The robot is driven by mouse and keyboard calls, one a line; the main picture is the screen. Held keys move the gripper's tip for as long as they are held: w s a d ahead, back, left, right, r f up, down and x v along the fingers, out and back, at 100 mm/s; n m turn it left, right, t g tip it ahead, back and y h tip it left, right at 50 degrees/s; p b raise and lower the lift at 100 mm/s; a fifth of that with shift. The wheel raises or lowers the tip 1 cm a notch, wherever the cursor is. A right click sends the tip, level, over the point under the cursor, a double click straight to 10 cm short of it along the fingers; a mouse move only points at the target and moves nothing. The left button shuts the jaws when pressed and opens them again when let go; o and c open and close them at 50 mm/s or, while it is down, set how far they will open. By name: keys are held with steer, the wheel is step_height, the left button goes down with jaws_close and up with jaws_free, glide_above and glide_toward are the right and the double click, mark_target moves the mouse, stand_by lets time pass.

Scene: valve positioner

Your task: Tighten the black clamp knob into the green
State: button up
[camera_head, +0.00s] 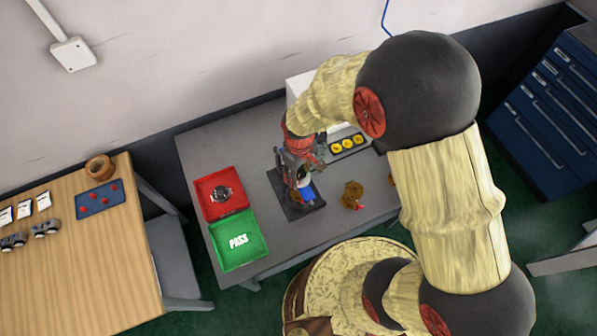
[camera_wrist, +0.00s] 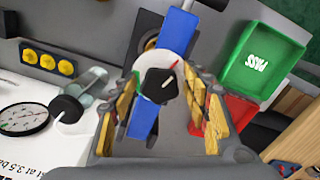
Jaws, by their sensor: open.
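The black clamp knob (camera_wrist: 160,86) sits on a white round dial (camera_wrist: 178,63) in the wrist view. A sliver of green shows at the dial's left edge, apart from the pointer line. Blue body parts (camera_wrist: 144,118) show above and below the dial. My gripper (camera_wrist: 165,110) is open, with yellow-padded fingers on either side of the knob in the picture; I cannot tell whether they touch it. In the head view, my gripper (camera_head: 301,172) is over the blue device (camera_head: 307,193) and hides the knob.
A red tray (camera_head: 208,204) holding a dark round part and a green PASS tray (camera_head: 238,257) lie left of the device. A strip with yellow round parts (camera_head: 347,143) is behind it. A brass part (camera_head: 352,193) stands to the right. The wrist view also shows a pressure gauge (camera_wrist: 22,119).

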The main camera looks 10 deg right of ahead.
steer(key=n, duration=0.4)
steer(key=shift+a+n, duration=0.15)
steer(key=shift+n, duration=0.15)
steer(key=shift+s+d+n, duration=0.2)
steer(key=shift+n, duration=0.8)
steer(key=shift+f, duration=0.15)
